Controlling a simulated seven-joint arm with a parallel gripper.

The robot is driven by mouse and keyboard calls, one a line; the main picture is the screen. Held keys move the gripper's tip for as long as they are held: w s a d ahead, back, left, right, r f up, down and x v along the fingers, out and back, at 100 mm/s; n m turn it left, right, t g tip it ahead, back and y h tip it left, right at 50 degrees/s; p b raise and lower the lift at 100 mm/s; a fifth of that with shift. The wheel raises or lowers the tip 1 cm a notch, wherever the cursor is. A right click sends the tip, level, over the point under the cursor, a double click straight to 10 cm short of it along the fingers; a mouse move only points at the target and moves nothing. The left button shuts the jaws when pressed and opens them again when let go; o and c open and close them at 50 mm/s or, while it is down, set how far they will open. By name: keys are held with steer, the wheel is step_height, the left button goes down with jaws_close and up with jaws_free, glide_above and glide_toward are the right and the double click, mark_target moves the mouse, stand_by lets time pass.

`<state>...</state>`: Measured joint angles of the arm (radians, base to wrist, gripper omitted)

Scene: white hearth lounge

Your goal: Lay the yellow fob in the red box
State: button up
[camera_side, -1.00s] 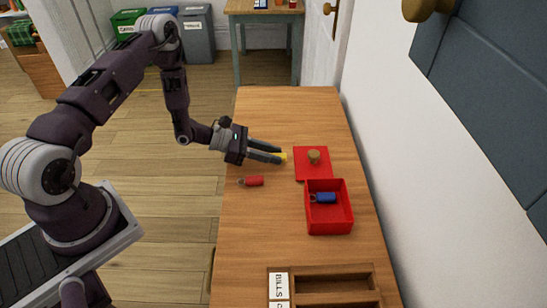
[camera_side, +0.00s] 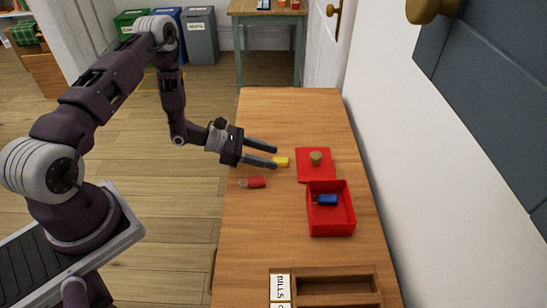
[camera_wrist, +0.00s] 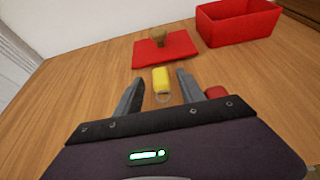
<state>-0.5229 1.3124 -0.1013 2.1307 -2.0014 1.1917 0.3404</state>
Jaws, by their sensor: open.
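The yellow fob (camera_side: 281,161) lies on the wooden table, left of the red lid. In the wrist view the yellow fob (camera_wrist: 161,79) lies just ahead of and between my two fingers, its metal ring toward me. My gripper (camera_side: 276,155) is open and empty, its fingers low over the table; it also shows in the wrist view (camera_wrist: 158,84). The red box (camera_side: 331,226) stands open on the table, with a blue fob (camera_side: 327,200) inside. In the wrist view the red box (camera_wrist: 237,28) is at the upper right; its inside is mostly hidden.
A flat red lid (camera_side: 313,174) with a round knob (camera_side: 316,158) lies beside the box. A red fob (camera_side: 256,183) lies near the table's left edge, close to my gripper. A labelled wooden tray (camera_side: 330,272) stands at the front. A wall runs along the right.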

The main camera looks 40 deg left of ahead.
steer(key=v, duration=1)
steer(key=s+d+r+m+g+h, duration=0.1)
steer(key=s+d+r+m+g, duration=0.1)
steer(key=d+r+m+g, duration=0.5)
steer(key=s+d+r+m+h, duration=0.15)
steer(key=d+r+m, duration=0.4)
steer(key=r, duration=0.55)
steer(key=s+d+r+m+g+y, duration=0.1)
steer(key=s+d+r+m+y, duration=0.1)
steer(key=s+m, duration=0.3)
steer(key=s+d+r+m+y, duration=0.2)
steer(key=s+r+m+y, duration=0.3)
steer(key=s, duration=0.4)
steer(key=shift+r+g, duration=0.15)
steer(key=shift+g, duration=0.25)
steer(key=shift+o, duration=0.5)
steer(key=s+a+r+m+t+y, duration=0.3)
steer(key=s+a+m+t+y, duration=0.1)
steer(key=s+a+t+y, duration=0.1)
steer(key=shift+s+a, duration=0.15)
steer(key=shift+s, duration=0.1)
steer(key=shift+m, duration=0.25)
